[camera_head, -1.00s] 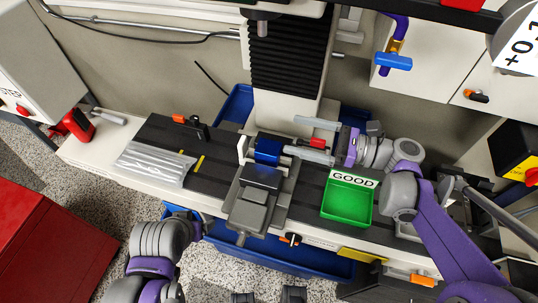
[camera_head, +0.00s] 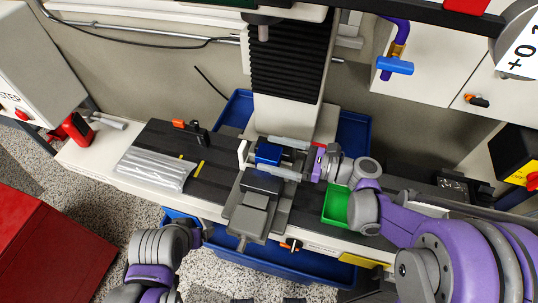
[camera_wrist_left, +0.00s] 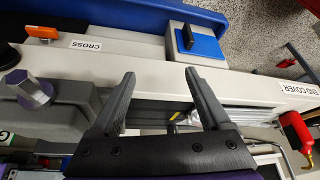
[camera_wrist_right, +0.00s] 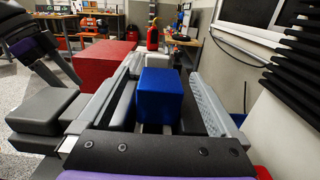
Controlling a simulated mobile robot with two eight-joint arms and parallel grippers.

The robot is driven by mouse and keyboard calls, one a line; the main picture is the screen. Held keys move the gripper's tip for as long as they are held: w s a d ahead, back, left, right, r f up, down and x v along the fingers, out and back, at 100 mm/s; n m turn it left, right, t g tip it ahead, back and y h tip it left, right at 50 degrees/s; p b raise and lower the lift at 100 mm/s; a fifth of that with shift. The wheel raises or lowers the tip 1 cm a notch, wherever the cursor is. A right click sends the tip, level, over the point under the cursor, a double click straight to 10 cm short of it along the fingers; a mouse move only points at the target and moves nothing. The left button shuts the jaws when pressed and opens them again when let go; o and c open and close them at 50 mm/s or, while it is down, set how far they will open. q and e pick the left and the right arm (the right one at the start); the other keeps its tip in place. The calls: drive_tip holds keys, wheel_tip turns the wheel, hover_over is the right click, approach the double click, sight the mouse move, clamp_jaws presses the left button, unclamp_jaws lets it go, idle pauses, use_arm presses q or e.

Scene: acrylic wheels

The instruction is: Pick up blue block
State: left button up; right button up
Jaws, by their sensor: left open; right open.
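The blue block (camera_head: 268,153) sits at the vise on the machine table, and it shows large in the right wrist view (camera_wrist_right: 160,95). My right gripper (camera_head: 290,157) is open, with its long fingers reaching left on either side of the block. In the right wrist view the block stands between the two fingers (camera_wrist_right: 160,110); I cannot tell if either finger touches it. The grey vise (camera_head: 255,200) is in front of and under it. My left gripper shows in the left wrist view (camera_wrist_left: 158,85), open and empty, beside the front of the machine table.
A green bin (camera_head: 337,205) is partly hidden behind my right arm. A clear ribbed sheet (camera_head: 155,167) and an orange-handled clamp (camera_head: 190,130) lie on the table's left half. The machine column (camera_head: 288,85) rises behind the vise. Blue trays (camera_head: 350,140) lie behind and below.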

drive_tip(key=shift+w+a, duration=0.25)
drive_tip(key=shift+a, duration=0.45)
clamp_jaws()
